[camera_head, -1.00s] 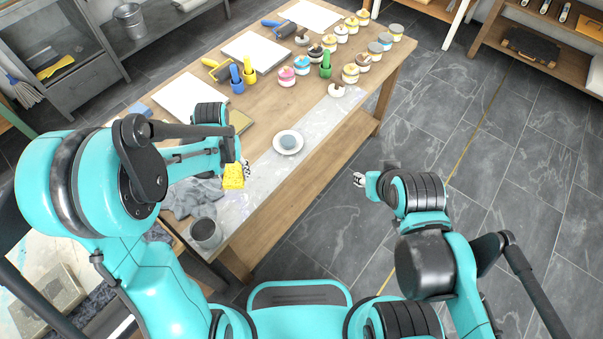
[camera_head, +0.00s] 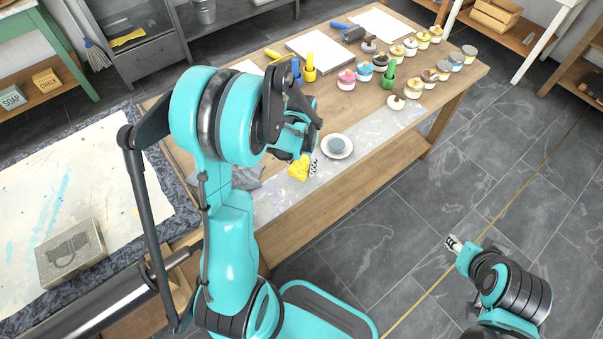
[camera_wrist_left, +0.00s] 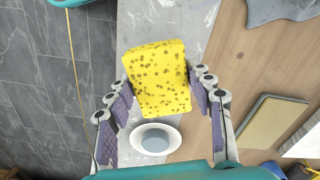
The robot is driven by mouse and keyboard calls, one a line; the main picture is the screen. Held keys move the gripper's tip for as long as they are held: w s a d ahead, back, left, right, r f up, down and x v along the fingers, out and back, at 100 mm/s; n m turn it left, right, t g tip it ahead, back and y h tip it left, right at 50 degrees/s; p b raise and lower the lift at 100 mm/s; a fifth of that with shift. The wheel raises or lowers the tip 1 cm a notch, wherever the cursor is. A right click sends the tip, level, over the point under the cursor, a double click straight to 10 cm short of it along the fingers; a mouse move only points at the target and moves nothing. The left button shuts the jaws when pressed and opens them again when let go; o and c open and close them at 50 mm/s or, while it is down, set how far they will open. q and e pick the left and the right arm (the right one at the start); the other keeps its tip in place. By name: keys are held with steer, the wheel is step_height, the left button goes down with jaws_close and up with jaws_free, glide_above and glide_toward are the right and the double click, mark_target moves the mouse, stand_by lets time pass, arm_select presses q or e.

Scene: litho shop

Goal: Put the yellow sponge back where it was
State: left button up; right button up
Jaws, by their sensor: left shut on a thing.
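The yellow sponge (camera_head: 299,167) is held in my left gripper (camera_head: 308,163), over the front strip of the wooden table (camera_head: 397,155). In the left wrist view the sponge (camera_wrist_left: 158,65) sits between the two fingers of the gripper (camera_wrist_left: 162,92), clear and speckled with dark pores. A white saucer (camera_head: 349,153) with a grey round thing on it stands just right of the sponge; it also shows in the left wrist view (camera_wrist_left: 174,140), beyond the sponge's lower edge. My right gripper (camera_head: 453,243) is away from the table, over the floor; its jaw opening is too small to tell.
A grey cloth (camera_head: 247,178) lies left of the sponge, partly hidden by my arm. At left, a paint-marked table (camera_head: 30,205) bears a stone block (camera_head: 72,255). Floor at right is clear.

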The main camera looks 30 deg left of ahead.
mark_target(301, 172)
arm_select(q)
step_height(301, 172, down, 4)
steer(key=shift+f+b, duration=0.1)
steer(key=shift+b, duration=0.9)
steer(key=shift+r, duration=0.2)
steer(key=shift+f, duration=0.2)
steer(key=o, duration=1.1)
steer(key=shift+r, duration=0.1)
